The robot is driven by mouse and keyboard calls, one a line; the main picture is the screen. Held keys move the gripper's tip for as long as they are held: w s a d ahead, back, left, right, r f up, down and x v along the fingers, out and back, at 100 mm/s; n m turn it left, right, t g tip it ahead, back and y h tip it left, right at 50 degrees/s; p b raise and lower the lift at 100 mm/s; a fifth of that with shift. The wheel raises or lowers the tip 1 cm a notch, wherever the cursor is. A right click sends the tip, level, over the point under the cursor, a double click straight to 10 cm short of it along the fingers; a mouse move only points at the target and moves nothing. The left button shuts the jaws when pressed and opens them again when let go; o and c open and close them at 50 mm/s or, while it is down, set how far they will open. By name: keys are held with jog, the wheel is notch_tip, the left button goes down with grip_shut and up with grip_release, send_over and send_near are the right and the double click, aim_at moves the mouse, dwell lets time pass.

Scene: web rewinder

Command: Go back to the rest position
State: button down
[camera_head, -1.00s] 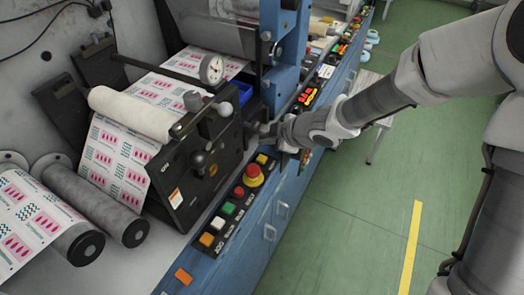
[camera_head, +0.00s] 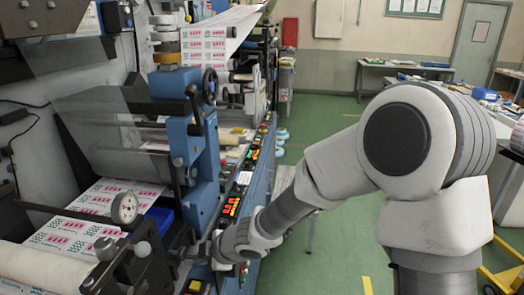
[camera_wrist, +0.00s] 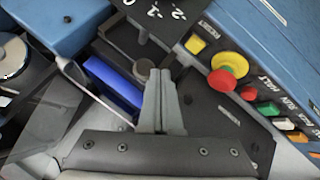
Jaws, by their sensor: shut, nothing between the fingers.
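My gripper (camera_wrist: 160,95) shows in the wrist view with its two grey fingers together and nothing between them. It is above the machine's front ledge, beside a black bracket plate (camera_wrist: 222,118) and a dark knob (camera_wrist: 144,68). In the head view my arm reaches from the right toward the machine, and the gripper end (camera_head: 206,250) is small and partly hidden by the wrist, close to the blue frame. I cannot tell from the views whether the fingers touch anything.
A red mushroom button (camera_wrist: 222,80) and smaller coloured buttons lie right of the fingers. A blue bin (camera_wrist: 113,85) lies left. The green floor (camera_head: 335,245) beside the machine is largely clear.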

jog(key=d+r+m+t+h, duration=0.1)
jog(key=d+r+m+h, duration=0.2)
jog(key=d+r, duration=0.35)
jog(key=w+d+r+m+t+h+p, duration=0.1)
jog(key=d+r+m+t+h, duration=0.2)
jog(key=d, duration=0.6)
jog(key=d+r+m+h, duration=0.2)
jog(key=d+r+m, duration=0.2)
jog(key=d, duration=0.4)
jog(key=s+d+r+m, duration=0.2)
jog(key=s+d+m, duration=0.1)
jog(key=s, duration=0.3)
jog(key=s+d+r+m+g+p, duration=0.1)
jog(key=s+d+r+m, duration=0.1)
jog(key=s+m, duration=0.3)
jog(key=s+d+r+m+g, duration=0.1)
jog(key=s+d+r+m, duration=0.1)
jog(key=s, duration=0.6)
jog(key=shift+d+r+m, duration=0.4)
jog(key=shift+d+m, duration=0.5)
jog(key=shift+d, duration=0.35)
